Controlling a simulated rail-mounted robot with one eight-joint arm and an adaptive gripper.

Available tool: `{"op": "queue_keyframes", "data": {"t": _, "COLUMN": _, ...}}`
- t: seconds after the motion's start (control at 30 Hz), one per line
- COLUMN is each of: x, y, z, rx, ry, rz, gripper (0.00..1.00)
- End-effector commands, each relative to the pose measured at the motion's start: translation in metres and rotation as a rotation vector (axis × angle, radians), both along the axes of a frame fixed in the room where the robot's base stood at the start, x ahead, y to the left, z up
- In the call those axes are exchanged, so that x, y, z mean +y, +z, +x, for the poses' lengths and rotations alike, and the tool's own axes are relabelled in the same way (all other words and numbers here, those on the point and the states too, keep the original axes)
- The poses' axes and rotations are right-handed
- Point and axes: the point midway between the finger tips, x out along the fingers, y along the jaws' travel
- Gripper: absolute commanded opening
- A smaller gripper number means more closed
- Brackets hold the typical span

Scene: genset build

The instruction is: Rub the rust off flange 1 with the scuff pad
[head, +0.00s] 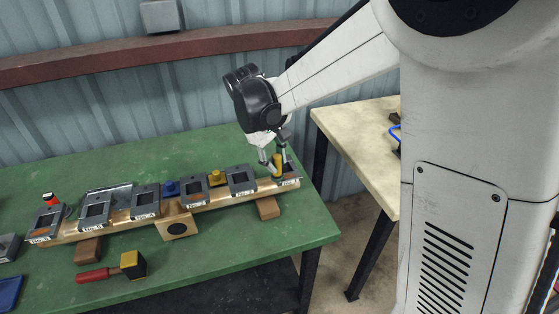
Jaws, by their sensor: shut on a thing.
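My gripper (276,158) is shut on a small upright yellow and dark piece, apparently the scuff pad (277,166). It is over the rightmost flange (291,172) on the wooden beam, at its left side. I cannot tell whether the pad touches the flange face. This flange is dark and partly hidden by the gripper and pad; its label is too small to read, so I cannot confirm it is flange 1. Its rust cannot be made out.
Several grey square flanges, one of them (241,180) just left of the pad, line the beam (220,199) on the green table (240,243). Small blue (171,188) and yellow (216,178) items stand behind. A red-handled tool (97,275) lies in front. A pale table (362,135) stands right.

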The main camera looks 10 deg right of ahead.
Motion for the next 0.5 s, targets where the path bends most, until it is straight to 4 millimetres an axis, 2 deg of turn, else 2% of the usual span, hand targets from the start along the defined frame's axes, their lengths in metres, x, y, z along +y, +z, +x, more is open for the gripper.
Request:
{"op": "queue_keyframes", "data": {"t": 0.17, "x": -0.003, "y": -0.003, "z": 0.000, "rx": 0.000, "ry": -0.001, "rz": -0.001, "gripper": 0.00}}
{"op": "queue_keyframes", "data": {"t": 0.5, "x": -0.024, "y": -0.006, "z": 0.002, "rx": 0.001, "ry": -0.003, "rz": -0.003, "gripper": 0.00}}
